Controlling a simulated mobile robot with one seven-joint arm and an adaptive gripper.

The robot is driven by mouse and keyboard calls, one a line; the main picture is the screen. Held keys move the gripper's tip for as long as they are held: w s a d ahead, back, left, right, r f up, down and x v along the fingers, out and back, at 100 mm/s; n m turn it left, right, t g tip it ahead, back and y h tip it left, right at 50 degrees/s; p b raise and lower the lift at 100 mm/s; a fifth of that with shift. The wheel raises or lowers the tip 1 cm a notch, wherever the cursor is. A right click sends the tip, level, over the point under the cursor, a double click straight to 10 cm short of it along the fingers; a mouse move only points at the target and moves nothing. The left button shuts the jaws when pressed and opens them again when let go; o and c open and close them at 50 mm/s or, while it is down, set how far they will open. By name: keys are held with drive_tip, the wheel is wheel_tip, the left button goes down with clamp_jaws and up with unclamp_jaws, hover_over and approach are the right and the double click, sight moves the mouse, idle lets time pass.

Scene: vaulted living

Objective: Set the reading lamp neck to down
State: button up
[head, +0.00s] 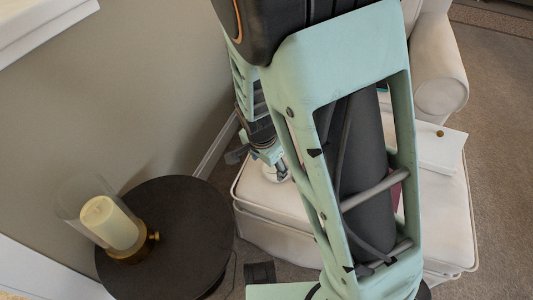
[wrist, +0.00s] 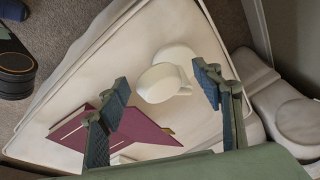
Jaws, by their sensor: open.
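A small white object with rounded parts, which looks like the reading lamp (wrist: 160,84), lies on the cream cushioned seat (wrist: 75,98) in the wrist view. I cannot clearly tell its neck from its head or base. My gripper (wrist: 160,78) is open, with one dark finger on each side of the lamp in the picture. No contact shows. In the head view my gripper (head: 270,158) is over the seat's left side, and a bit of white shows under it. My arm hides most of the seat there.
A dark red book (wrist: 145,127) lies on the seat beside the lamp, partly behind the left finger. A dark round side table (head: 190,235) with a candle in a glass holder (head: 110,222) stands left. A white box (head: 440,150) sits at the right. The wall is close behind.

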drive_tip(key=v, duration=0.8)
drive_tip(key=shift+s+r, duration=0.15)
drive_tip(key=shift+r, duration=0.1)
drive_tip(key=shift+c, duration=0.6)
